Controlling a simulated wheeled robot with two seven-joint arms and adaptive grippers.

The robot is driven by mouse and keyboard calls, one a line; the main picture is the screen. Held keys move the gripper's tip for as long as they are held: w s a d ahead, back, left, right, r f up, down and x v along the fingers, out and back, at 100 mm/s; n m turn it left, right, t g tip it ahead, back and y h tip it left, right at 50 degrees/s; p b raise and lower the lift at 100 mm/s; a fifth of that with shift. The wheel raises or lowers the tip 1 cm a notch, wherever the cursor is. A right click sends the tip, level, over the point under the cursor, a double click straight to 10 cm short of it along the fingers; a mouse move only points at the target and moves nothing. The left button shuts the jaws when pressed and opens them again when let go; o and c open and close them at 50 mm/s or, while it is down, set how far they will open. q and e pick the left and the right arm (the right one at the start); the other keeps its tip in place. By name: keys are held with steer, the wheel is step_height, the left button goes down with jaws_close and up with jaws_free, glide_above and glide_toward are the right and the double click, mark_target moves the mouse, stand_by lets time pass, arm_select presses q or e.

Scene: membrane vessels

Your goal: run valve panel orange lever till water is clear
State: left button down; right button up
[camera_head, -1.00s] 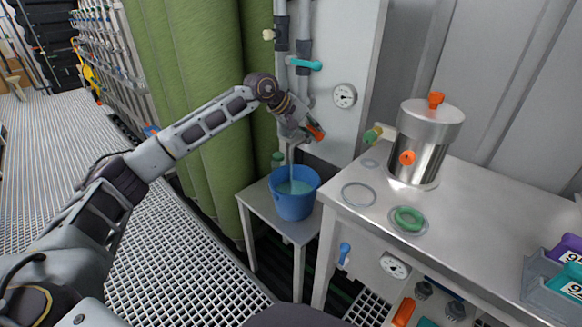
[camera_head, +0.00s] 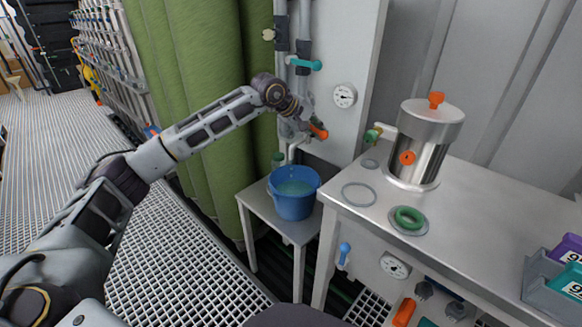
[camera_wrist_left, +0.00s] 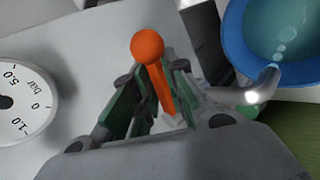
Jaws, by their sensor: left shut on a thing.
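The orange lever (camera_head: 318,131) is on the valve panel (camera_head: 340,125). In the left wrist view the orange lever (camera_wrist_left: 148,48), with its round knob, stands between the green-padded fingers of my left gripper (camera_wrist_left: 152,92). My left gripper (camera_head: 303,127) is shut on it. The spout (camera_wrist_left: 262,88) points over the blue bucket (camera_head: 293,204), which holds pale teal water (camera_head: 294,187). No stream shows below the spout now. The bucket also shows in the left wrist view (camera_wrist_left: 234,45), with a few pale round spots on its water. My right gripper is out of view.
The bucket stands on a small grey table (camera_head: 257,198). To the right, a metal bench (camera_head: 480,220) carries a steel vessel (camera_head: 430,135) and a green ring (camera_head: 409,218). Green curtain-like rolls (camera_head: 205,110) hang behind my arm.

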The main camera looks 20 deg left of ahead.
arm_select(q)
steer(key=shift+w+d+n+t+y+b, duration=0.2)
steer(key=shift+d+n+y, duration=0.15)
steer(key=shift+n, duration=0.2)
steer(key=shift+w+d+n+t+y+b, duration=0.1)
steer(key=shift+d+n+t+y, duration=0.1)
steer(key=shift+d+n+y, duration=0.25)
steer(key=shift+a, duration=0.1)
steer(key=c, duration=1.4)
jaws_free()
steer(key=shift+r, duration=0.1)
steer(key=shift+a, duration=0.25)
steer(key=shift+v, duration=0.85)
steer(key=v, duration=1)
steer(key=shift+d, duration=0.2)
